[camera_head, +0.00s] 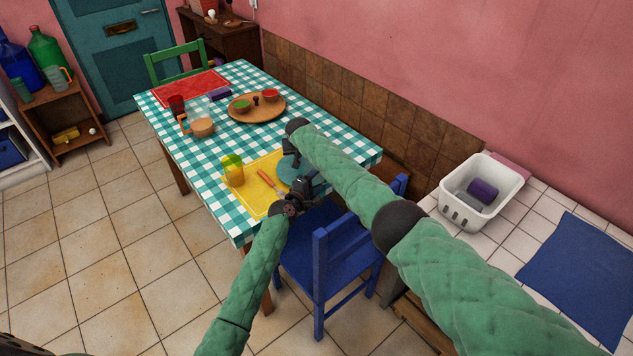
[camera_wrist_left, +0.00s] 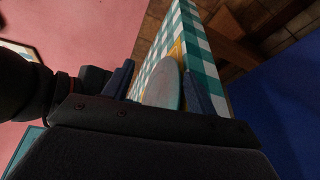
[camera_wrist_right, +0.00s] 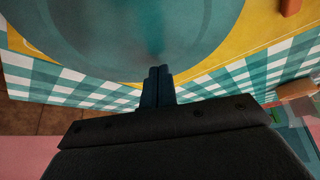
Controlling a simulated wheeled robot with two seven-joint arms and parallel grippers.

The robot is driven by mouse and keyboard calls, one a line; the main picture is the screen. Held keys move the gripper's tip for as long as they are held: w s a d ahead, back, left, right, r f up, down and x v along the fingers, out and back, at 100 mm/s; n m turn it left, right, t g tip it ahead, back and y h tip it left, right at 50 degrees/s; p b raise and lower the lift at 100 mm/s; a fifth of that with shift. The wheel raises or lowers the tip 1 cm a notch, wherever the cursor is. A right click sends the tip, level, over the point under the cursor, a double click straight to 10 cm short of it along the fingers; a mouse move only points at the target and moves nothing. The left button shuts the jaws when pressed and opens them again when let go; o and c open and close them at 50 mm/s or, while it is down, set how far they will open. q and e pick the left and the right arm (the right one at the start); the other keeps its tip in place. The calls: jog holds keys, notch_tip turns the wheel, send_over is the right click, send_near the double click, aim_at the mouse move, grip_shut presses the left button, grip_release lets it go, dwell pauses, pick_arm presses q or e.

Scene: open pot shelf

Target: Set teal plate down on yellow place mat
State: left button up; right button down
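The teal plate (camera_head: 288,172) lies over the right end of the yellow place mat (camera_head: 247,194), partly hidden by my arms. In the right wrist view the plate (camera_wrist_right: 110,35) shows large and face-on, with yellow mat (camera_wrist_right: 255,38) around part of its rim. My right gripper (camera_wrist_right: 157,72) is shut, its fingertips together in front of the plate's rim with nothing visible between them. My left gripper (camera_wrist_left: 158,85) is open, fingers apart, with the plate (camera_wrist_left: 163,86) beyond and between them. I cannot tell whether either gripper touches the plate.
A wooden tray (camera_head: 262,113) with bowls and a red mat (camera_head: 190,88) lie farther back. A blue chair (camera_head: 330,250) stands close to the table's near side.

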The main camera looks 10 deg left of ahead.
pick_arm(q)
jog(key=shift+s+d, duration=0.1)
jog(key=shift+s+d, duration=0.9)
jog(key=shift+s, duration=0.15)
jog(key=shift+f+b, duration=0.35)
pick_arm(e)
jog(key=shift+f, duration=0.4)
pick_arm(q)
jog(key=shift+s+d, duration=0.95)
jog(key=shift+s, duration=0.2)
jog(key=shift+s+d, duration=0.1)
dwell(0.4)
